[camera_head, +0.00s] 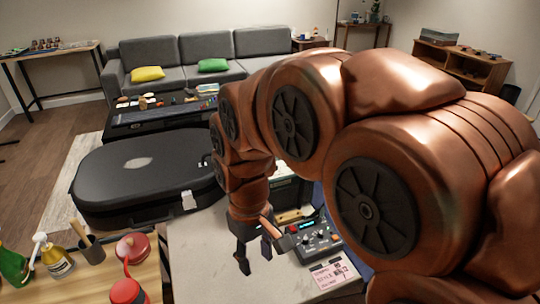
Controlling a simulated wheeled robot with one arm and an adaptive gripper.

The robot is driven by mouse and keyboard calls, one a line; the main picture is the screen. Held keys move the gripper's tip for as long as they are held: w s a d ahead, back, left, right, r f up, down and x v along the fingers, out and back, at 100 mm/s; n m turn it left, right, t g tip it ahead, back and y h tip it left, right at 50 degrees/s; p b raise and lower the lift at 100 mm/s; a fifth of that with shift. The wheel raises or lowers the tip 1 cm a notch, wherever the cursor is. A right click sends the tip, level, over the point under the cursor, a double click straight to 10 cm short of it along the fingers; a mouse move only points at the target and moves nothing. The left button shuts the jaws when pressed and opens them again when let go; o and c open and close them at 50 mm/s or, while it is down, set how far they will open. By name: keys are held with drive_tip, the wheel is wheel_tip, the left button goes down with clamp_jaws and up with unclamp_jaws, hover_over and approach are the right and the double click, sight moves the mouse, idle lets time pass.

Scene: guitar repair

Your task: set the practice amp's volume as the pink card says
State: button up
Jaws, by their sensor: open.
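The practice amp appears to be the dark box (318,240) with knobs and a small lit display, on a pale table (200,262). Its knob markings are too small to read. The pink card (332,274) lies at the amp's near side; it bears dark writing that I cannot make out. My gripper (256,262) points down just left of the amp, fingers apart and empty. It looks clear of the amp, though I cannot tell its height above the table. My arm hides part of what stands behind the amp.
A black guitar case (145,178) lies behind the table on the left. Bottles (58,260), a cup of tools (91,248) and red containers (132,247) stand on a wooden bench at the front left. The pale tabletop left of my gripper is bare.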

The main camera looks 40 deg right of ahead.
drive_tip(key=w+d+r+n+p, duration=0.1)
drive_tip(key=w+d+r+p, duration=0.3)
drive_tip(key=w, duration=0.5)
drive_tip(key=w+d+r+p, duration=0.2)
drive_tip(key=w+d+p, duration=0.1)
drive_tip(key=w+d, duration=0.45)
drive_tip(key=shift+n+t, duration=0.7)
drive_tip(key=w+d+p, duration=0.1)
drive_tip(key=w+d, duration=0.2)
drive_tip(key=d, duration=0.1)
drive_tip(key=w+d+f+p, duration=0.1)
drive_tip(key=w+d+p, duration=0.1)
drive_tip(key=w+d, duration=0.1)
drive_tip(key=w+d+p, duration=0.1)
drive_tip(key=w+d, duration=0.2)
drive_tip(key=d, duration=0.2)
drive_tip(key=shift+w+d+f+p, duration=0.1)
drive_tip(key=shift+w+f+p, duration=0.1)
drive_tip(key=shift+w+p, duration=0.15)
drive_tip(key=shift+w+d+f, duration=0.15)
drive_tip(key=shift+d+f, duration=0.1)
drive_tip(key=shift+d, duration=0.15)
drive_tip(key=shift+f+p, duration=1.6)
drive_tip(key=shift+f, duration=2.2)
drive_tip(key=shift+c, duration=0.4)
clamp_jaws()
